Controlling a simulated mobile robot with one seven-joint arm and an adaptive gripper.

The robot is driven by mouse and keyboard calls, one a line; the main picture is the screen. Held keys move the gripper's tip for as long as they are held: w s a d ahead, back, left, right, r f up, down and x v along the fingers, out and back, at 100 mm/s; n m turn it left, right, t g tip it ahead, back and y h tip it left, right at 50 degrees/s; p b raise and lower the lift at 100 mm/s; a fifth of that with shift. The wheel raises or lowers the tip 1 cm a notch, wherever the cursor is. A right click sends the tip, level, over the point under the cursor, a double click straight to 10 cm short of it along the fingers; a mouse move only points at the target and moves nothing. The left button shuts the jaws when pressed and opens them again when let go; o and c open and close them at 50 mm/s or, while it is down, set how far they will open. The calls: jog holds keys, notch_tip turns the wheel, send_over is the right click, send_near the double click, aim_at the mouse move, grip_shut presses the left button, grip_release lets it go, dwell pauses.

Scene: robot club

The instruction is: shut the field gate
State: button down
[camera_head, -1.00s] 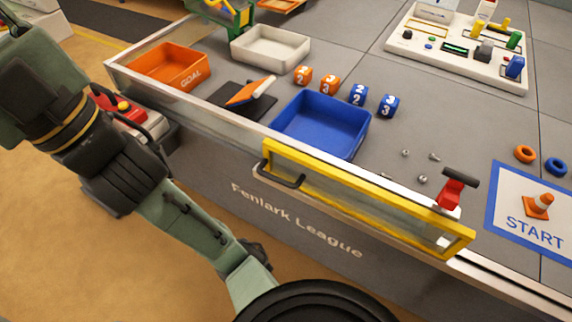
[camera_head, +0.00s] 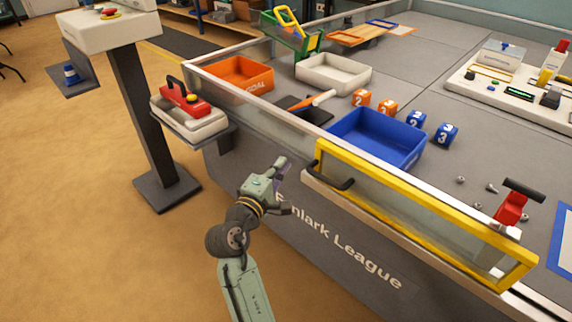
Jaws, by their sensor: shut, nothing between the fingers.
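The field gate (camera_head: 430,202) is a clear panel in a yellow frame on the near side of the field wall. It stands upright, roughly along the wall line; whether it is fully closed, I cannot tell. Its black handle (camera_head: 332,181) is near its left end. My gripper (camera_head: 284,184) is shut and empty, left of the handle and apart from it, in front of the grey wall side. A red lever clamp (camera_head: 510,207) with a black grip stands by the gate's right end.
A blue tray (camera_head: 376,137), an orange goal tray (camera_head: 240,73) and a white tray (camera_head: 333,73) sit inside the field. A red-topped case (camera_head: 185,102) rests on a shelf beside a dark post (camera_head: 143,115). Open floor lies at the left front.

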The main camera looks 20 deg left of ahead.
jog(key=w+b, duration=0.1)
jog(key=w, duration=0.8)
jog(key=shift+s+d+p, duration=0.15)
jog(key=shift+s+d, duration=0.1)
jog(key=shift+d, duration=0.4)
jog(key=shift+s+d+p, duration=0.15)
jog(key=shift+s+d, duration=0.1)
jog(key=shift+d, duration=0.35)
jog(key=shift+s+d+r, duration=0.1)
jog(key=shift+s+d, duration=0.2)
jog(key=shift+d, duration=0.4)
